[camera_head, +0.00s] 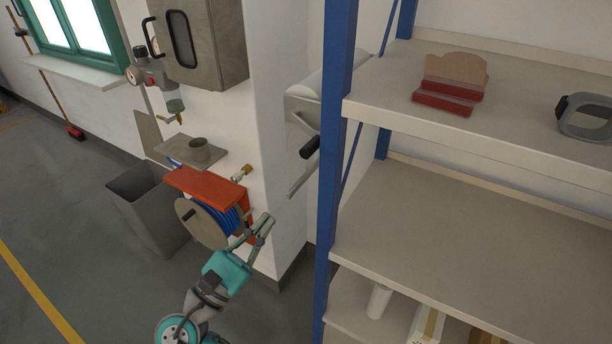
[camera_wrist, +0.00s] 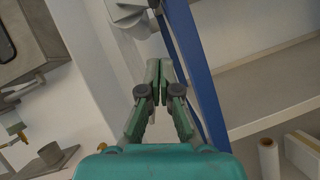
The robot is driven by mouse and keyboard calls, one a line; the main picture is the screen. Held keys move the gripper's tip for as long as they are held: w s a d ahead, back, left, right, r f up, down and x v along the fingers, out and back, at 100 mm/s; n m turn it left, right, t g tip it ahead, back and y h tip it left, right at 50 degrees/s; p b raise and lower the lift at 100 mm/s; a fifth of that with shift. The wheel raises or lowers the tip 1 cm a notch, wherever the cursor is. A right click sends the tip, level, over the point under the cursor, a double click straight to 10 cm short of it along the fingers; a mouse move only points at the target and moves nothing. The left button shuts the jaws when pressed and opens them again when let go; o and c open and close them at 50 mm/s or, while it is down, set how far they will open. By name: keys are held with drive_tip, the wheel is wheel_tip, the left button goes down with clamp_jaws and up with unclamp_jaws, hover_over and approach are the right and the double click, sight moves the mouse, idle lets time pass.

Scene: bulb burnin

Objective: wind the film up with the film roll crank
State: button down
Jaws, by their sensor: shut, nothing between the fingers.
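The film roll holder (camera_head: 302,110) is a light grey bracket with a pale roll, fixed to the white wall just left of the blue shelf post. Its crank has a black handle grip (camera_head: 310,147) that sticks out beside the post. My gripper (camera_head: 266,222) is below and to the left of the crank in the head view, apart from it and empty. In the wrist view my gripper (camera_wrist: 159,66) has its fingers together, and part of the pale roll holder (camera_wrist: 128,14) shows beyond the tips at the top edge. The crank grip is not clear there.
The blue shelf post (camera_head: 338,130) stands close to the crank's right. Shelves (camera_head: 440,215) fill the right side.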

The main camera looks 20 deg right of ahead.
drive_tip(key=w+d+r+h, duration=0.1)
drive_tip(key=w+d+r, duration=0.2)
drive_tip(key=d+r, duration=0.5)
idle(0.5)
drive_tip(key=shift+d+n+t, duration=0.1)
drive_tip(key=shift+n+t, duration=0.2)
